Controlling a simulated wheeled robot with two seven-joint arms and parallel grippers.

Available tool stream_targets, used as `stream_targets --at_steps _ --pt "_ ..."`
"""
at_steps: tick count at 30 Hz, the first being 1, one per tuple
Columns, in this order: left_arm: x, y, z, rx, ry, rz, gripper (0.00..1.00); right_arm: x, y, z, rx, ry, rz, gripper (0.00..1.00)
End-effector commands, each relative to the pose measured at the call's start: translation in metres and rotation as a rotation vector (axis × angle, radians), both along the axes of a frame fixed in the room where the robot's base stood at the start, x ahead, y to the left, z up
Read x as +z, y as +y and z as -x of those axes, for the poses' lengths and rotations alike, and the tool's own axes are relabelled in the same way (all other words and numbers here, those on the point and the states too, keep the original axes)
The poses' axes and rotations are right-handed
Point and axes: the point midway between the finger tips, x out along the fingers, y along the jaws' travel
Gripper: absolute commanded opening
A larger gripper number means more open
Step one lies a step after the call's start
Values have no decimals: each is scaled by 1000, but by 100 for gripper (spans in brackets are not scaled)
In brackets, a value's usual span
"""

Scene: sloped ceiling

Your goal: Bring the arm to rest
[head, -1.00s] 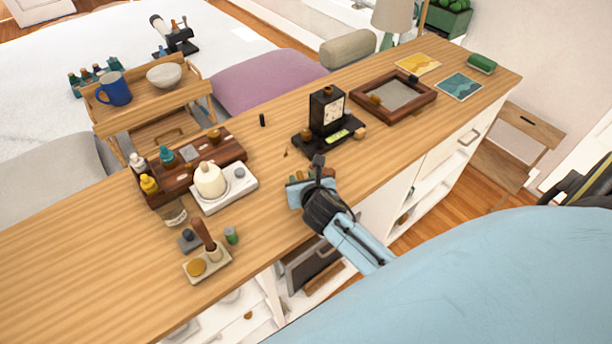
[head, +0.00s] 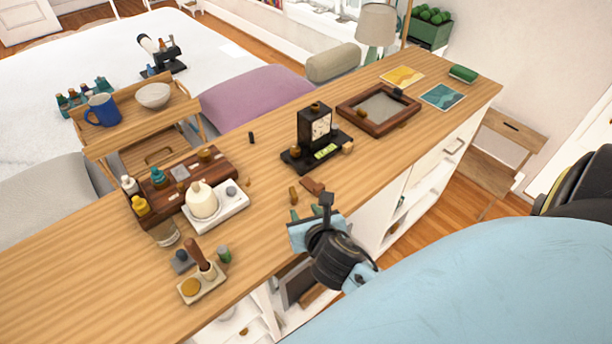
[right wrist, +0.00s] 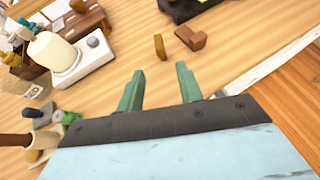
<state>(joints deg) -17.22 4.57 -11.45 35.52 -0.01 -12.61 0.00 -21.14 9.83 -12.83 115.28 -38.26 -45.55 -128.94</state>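My right gripper (head: 305,215) is above the front edge of the wooden counter (head: 70,270) in the head view. In the right wrist view its two green fingers (right wrist: 160,92) are spread apart with bare counter between them, so it is open and empty. A small brown wooden block (right wrist: 191,39) and a thin tan piece (right wrist: 159,46) lie on the counter beyond the fingertips. They also show in the head view, the block (head: 312,185) just past the gripper. My left gripper is not in view.
A black clock stand (head: 317,135) and a framed tray (head: 378,108) stand farther right. A white scale with a bottle (head: 202,199) and a small stand with a brown handle (head: 203,283) are to the left. Open shelves (head: 400,215) lie below the counter's front edge.

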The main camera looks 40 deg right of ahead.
Motion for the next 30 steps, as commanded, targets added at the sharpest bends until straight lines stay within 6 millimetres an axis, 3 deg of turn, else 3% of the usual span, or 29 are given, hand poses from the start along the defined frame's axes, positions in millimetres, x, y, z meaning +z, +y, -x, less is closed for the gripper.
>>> stream_targets --at_steps 14,20,30 --pt "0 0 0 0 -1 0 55 0 -1 3 -45 -4 -67 36" --pt "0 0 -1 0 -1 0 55 -1 -4 27 -336 -22 -462 36" --pt "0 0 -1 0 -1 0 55 0 7 87 -1088 -62 -1234 36"
